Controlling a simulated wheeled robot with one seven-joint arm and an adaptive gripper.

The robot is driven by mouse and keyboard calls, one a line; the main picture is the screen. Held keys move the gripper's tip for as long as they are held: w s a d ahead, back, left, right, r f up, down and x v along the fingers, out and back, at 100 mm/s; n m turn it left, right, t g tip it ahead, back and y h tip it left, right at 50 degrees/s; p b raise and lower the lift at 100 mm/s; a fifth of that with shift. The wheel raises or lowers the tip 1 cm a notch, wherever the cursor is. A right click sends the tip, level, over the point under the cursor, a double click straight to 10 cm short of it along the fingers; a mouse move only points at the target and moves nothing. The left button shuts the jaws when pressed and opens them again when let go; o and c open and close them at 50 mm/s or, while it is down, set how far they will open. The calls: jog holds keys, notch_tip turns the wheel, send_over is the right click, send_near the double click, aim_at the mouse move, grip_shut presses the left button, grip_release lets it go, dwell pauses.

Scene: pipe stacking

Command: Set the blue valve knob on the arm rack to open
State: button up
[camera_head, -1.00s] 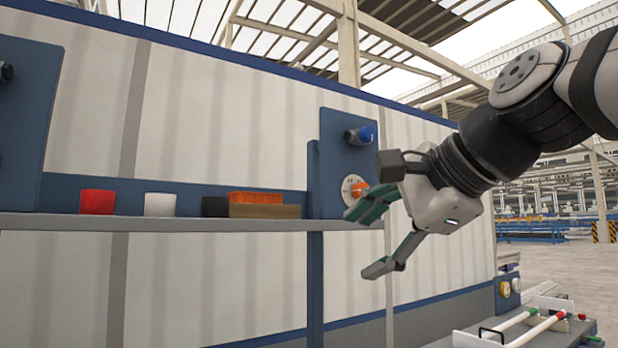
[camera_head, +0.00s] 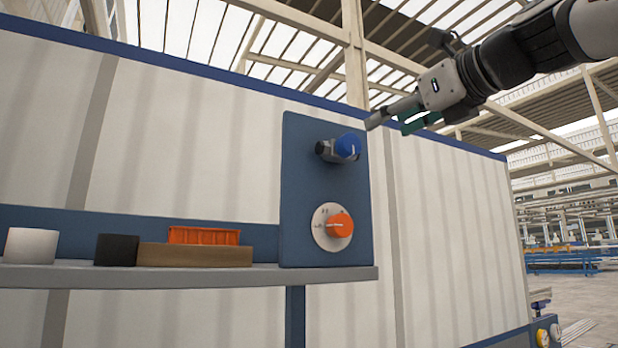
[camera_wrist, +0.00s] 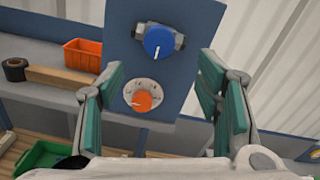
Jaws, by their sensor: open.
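The blue valve knob (camera_head: 347,146) sits on a grey valve body (camera_head: 326,151) near the top of the blue panel (camera_head: 300,205). In the wrist view the blue knob (camera_wrist: 158,41) faces me, with a white mark pointing down and slightly left. My gripper (camera_head: 390,117) is open and empty, up and to the right of the knob and apart from it. In the wrist view its green-padded fingers (camera_wrist: 165,95) stand either side of the panel's lower part, with the blue knob beyond them, between and above.
An orange knob (camera_head: 340,225) on a round dial sits below the blue knob. The grey shelf (camera_head: 190,273) holds an orange bin (camera_head: 204,235), a wooden block (camera_head: 195,255), a black cylinder (camera_head: 117,249) and a white cylinder (camera_head: 31,245). The space right of the panel is clear.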

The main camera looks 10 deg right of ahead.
aim_at(353, 143)
jog(key=p+x, duration=0.1)
jog(key=x, duration=1)
jog(key=shift+w+a+f, duration=0.1)
jog(key=c, duration=1.2)
